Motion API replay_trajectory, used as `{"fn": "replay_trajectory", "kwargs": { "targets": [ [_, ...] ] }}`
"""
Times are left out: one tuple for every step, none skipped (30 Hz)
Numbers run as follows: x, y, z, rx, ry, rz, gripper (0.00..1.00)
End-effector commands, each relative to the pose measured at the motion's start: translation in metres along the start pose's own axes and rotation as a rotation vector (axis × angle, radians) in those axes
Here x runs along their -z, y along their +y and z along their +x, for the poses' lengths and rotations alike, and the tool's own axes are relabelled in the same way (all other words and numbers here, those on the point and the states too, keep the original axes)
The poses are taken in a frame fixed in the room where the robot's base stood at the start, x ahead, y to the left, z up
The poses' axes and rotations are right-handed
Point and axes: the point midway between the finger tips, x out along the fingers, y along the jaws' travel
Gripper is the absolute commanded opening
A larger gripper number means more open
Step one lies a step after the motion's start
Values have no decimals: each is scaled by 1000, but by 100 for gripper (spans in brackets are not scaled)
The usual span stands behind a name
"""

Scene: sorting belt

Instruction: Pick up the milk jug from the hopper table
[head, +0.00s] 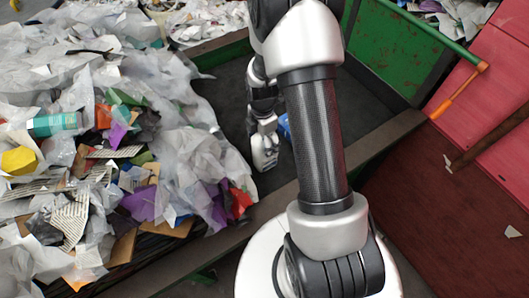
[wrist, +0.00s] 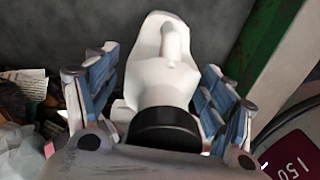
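The white milk jug (wrist: 165,75) lies between the two fingers of my gripper (wrist: 158,85) in the wrist view. Its handle and body point away from me and a black round part, perhaps its cap, sits near my palm. The blue-padded fingers stand on either side, spread, with small gaps to the jug; I cannot tell if either touches. In the head view my gripper (head: 266,125) is low over the dark hopper table (head: 228,85), with the white jug (head: 265,152) at its end. My arm hides part of this area.
A large heap of paper and plastic scraps (head: 100,150) fills the left side. A green wall (head: 400,50) with an orange-tipped rail (head: 460,90) bounds the right. Red panels (head: 480,130) stand beyond. A blue item (head: 284,127) shows partly behind my arm.

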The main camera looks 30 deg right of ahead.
Motion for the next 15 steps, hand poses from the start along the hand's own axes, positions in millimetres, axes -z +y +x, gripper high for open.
{"fn": "replay_trajectory", "kwargs": {
  "targets": [
    [0, 0, 0, 0, 0, 0, 69],
    [0, 0, 0, 0, 0, 0, 67],
    [0, 0, 0, 0, 0, 0, 64],
    [0, 0, 0, 0, 0, 0, 62],
    [0, 0, 0, 0, 0, 0, 60],
    [0, 0, 0, 0, 0, 0, 58],
    [0, 0, 0, 0, 0, 0, 56],
    [0, 0, 0, 0, 0, 0, 54],
    [0, 0, 0, 0, 0, 0, 51],
    [0, 0, 0, 0, 0, 0, 49],
    [0, 0, 0, 0, 0, 0, 47],
    [0, 0, 0, 0, 0, 0, 44],
    [0, 0, 0, 0, 0, 0, 42],
    [0, 0, 0, 0, 0, 0, 40],
    [0, 0, 0, 0, 0, 0, 38]
  ]
}}
